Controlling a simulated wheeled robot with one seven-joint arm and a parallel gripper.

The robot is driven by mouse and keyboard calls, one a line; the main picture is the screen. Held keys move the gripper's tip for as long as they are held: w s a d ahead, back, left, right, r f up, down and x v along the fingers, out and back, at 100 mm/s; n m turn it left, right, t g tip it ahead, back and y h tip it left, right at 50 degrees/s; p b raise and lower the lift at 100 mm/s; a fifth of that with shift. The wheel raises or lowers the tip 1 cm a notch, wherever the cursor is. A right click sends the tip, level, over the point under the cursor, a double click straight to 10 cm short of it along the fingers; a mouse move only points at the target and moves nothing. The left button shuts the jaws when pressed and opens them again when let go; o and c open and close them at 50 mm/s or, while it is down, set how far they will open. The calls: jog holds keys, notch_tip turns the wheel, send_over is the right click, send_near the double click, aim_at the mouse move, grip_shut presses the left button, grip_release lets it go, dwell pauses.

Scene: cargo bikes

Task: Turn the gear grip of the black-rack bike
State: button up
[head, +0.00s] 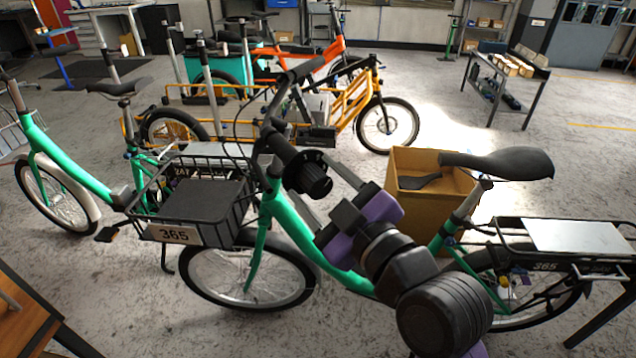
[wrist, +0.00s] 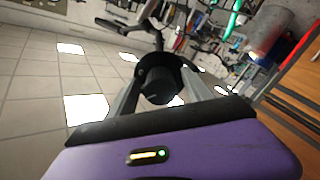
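The green bike (head: 312,250) in front has a black front basket rack (head: 232,222) with a 365 plate. Its handlebar carries a black ribbed gear grip (head: 312,181), with its end facing my arm. My gripper (head: 315,180), with purple parts, reaches in from the lower right. Its two grey fingers stand wide apart, one on each side of the grip. In the wrist view the grip (wrist: 160,83) sits between the fingertips (wrist: 161,76). Small gaps seem to show beside it; contact is hard to tell.
The bike's saddle (head: 500,162) and rear rack (head: 572,236) lie right of my arm. A cardboard box (head: 430,205) stands behind. Another green bike (head: 75,180) is at left, and an orange-yellow cargo bike (head: 350,105) is farther back. A wooden edge (head: 25,320) is at lower left.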

jog(key=v, duration=0.8)
jog(key=shift+b, duration=0.35)
jog(key=shift+a, duration=0.1)
